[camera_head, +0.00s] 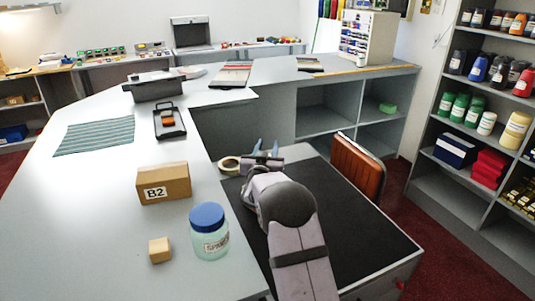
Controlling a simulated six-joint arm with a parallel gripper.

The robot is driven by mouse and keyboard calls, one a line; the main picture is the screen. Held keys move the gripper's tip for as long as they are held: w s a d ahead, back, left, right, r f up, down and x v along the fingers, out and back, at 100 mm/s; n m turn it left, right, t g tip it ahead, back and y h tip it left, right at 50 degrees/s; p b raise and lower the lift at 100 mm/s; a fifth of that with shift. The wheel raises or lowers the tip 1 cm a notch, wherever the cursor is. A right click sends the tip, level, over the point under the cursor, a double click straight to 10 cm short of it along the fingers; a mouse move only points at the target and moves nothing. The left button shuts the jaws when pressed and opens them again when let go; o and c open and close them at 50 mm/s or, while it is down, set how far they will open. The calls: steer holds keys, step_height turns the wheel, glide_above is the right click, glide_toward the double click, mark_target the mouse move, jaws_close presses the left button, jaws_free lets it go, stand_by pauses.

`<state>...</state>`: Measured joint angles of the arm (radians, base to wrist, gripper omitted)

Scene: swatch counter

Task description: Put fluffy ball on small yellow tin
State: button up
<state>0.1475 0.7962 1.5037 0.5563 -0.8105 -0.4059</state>
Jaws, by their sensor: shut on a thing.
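My gripper (266,149) is over the far left part of the black mat (350,225), with its pale blue fingers pointing away from the camera. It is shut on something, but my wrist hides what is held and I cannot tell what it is. I cannot make out a fluffy ball or a small yellow tin anywhere in this view. A pale yellow ring-shaped roll (230,169) lies just left of my gripper, apart from the fingers.
Farther back are a black tray (169,133) with orange items and a striped cloth (95,136). A brown chair back (357,167) rises at right.

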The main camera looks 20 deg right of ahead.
steer(key=shift+f, duration=1.35)
steer(key=shift+f, duration=0.15)
steer(key=o, duration=1)
steer(key=shift+b+v, duration=0.85)
steer(key=shift+v, duration=2.9)
